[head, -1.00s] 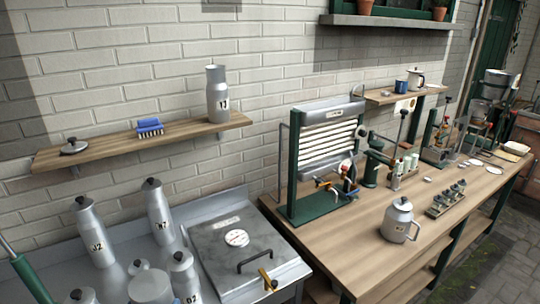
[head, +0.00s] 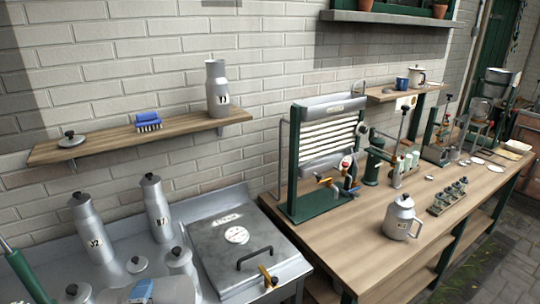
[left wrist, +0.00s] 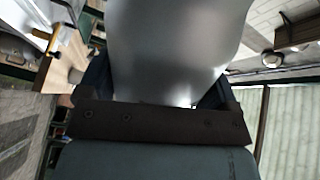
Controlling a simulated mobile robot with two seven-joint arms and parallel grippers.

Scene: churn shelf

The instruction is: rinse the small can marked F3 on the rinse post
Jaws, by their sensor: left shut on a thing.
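My left gripper (left wrist: 155,105) is shut on a smooth grey metal can (left wrist: 180,45), which fills the top middle of the left wrist view. No mark shows on the can's visible side, so I cannot read F3. In the head view a pale grey shape (head: 172,292) with a blue patch (head: 141,292) is cut off by the bottom edge; I cannot tell whether it is the held can. My right gripper is not in view. I cannot make out the rinse post for certain.
Lidded cans J2 (head: 93,228) and N7 (head: 157,208) stand in the metal basin. The wall shelf (head: 185,122) holds a lid, a blue brush and a can. The wooden bench (head: 350,250) holds a lidded jug (head: 400,218).

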